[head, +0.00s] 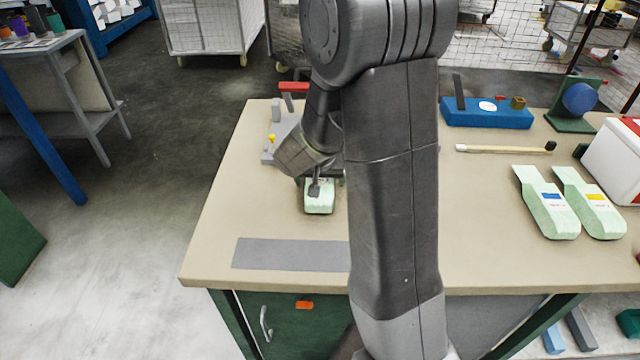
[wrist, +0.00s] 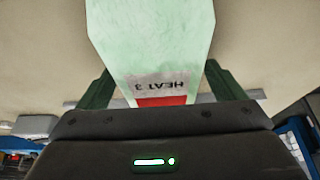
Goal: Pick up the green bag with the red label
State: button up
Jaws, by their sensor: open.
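The pale green bag with the red label (wrist: 150,45) fills the upper middle of the wrist view, with its printed "HEAT 3" tag and red patch facing the camera. In the head view the bag (head: 320,206) lies on the bench, left of my arm and partly covered by my gripper. My gripper (head: 315,187) is directly over the bag, pointing down. In the wrist view my gripper (wrist: 160,88) is open, with one dark green finger on each side of the bag and visible gaps. Whether either finger touches the bag cannot be seen.
Two similar bags, one with a blue label (head: 550,212) and one with a yellow label (head: 592,207), lie on the right. A grey strip (head: 290,254) lies in front. A grey device with a red handle (head: 293,87) stands behind. The bench's left (head: 225,205) is clear.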

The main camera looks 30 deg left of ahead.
jog(key=c, duration=1.1)
jog(key=shift+r, duration=0.1)
jog(key=shift+c, duration=0.2)
